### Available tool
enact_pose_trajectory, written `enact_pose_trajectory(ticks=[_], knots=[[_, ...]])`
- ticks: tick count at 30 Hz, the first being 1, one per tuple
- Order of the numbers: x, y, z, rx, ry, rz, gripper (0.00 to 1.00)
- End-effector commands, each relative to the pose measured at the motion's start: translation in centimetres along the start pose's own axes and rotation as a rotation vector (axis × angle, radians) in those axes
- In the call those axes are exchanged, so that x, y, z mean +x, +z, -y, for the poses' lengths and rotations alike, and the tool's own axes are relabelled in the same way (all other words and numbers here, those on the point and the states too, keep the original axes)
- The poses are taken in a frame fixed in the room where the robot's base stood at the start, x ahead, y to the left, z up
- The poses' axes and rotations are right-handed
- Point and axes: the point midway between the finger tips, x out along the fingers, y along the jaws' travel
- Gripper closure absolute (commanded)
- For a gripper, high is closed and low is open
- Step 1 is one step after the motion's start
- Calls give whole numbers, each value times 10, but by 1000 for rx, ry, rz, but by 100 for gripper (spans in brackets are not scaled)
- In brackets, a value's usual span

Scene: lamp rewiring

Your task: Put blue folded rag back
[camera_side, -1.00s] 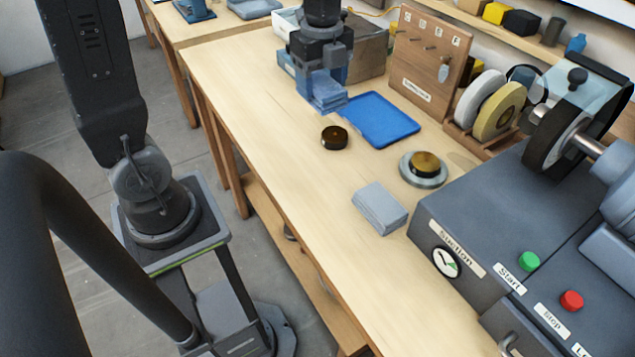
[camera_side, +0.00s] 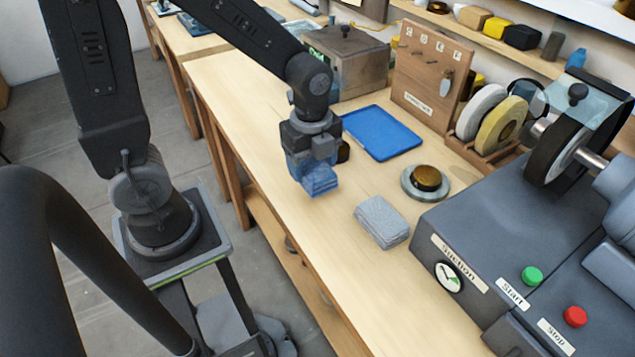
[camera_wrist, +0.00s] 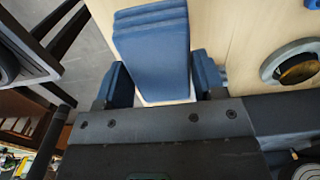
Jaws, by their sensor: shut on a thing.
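The blue folded rag (camera_side: 320,181) is held at the lower end of my gripper (camera_side: 312,166) in the side view, above the front part of the bench. How high it hangs over the bench top is hard to tell. In the wrist view the blue folded rag (camera_wrist: 152,52) shows its stacked folds between the two blue fingers of my gripper (camera_wrist: 162,80). The fingers are shut on it. A flat blue tray (camera_side: 382,132) lies empty on the bench, behind and to the right of my gripper.
A grey folded cloth (camera_side: 381,222) lies to the right on the bench. A dark round puck (camera_side: 343,151) is partly hidden behind my gripper. The grinder machine (camera_side: 490,220) fills the right side. Bare bench (camera_side: 260,125) lies left of my gripper.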

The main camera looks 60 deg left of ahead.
Motion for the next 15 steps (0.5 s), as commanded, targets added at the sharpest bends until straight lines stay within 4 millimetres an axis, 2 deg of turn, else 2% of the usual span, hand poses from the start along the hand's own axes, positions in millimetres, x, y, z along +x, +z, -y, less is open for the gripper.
enact_pose_trajectory(ticks=[4,15], knots=[[8,-12,4,2,0,0,59],[48,-12,4,-1,2,0,59]])
